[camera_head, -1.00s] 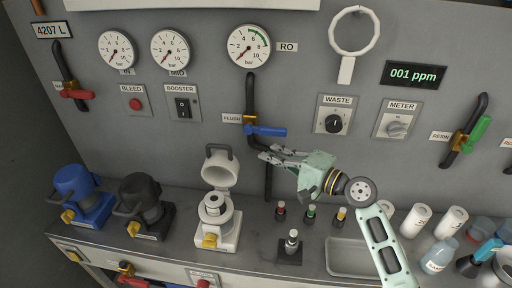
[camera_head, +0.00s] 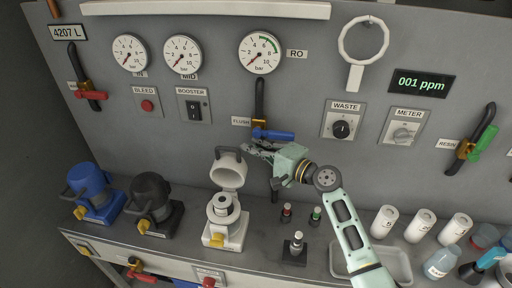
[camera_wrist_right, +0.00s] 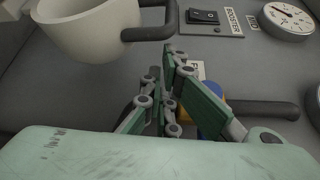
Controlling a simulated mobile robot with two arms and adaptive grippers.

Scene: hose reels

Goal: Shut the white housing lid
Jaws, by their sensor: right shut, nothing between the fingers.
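The white housing (camera_head: 226,228) stands on the bench with a cartridge (camera_head: 223,204) in its open top. Its white lid (camera_head: 229,170) is swung up behind it, with a dark handle loop (camera_head: 227,151) at the top. In the right wrist view the lid (camera_wrist_right: 92,28) fills the upper left, its handle (camera_wrist_right: 150,33) beside it. My right gripper (camera_head: 247,148) is shut and empty, just right of the lid handle and in front of the flush valve. In the wrist view its fingertips (camera_wrist_right: 170,55) are close below the handle; I cannot tell whether they touch. My left gripper is not in view.
A blue housing (camera_head: 88,190) and a black housing (camera_head: 152,203) stand to the left, both closed. The blue flush valve handle (camera_head: 274,135) is right behind my gripper. Small bottles (camera_head: 287,212) and a tray (camera_head: 393,262) are to the right.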

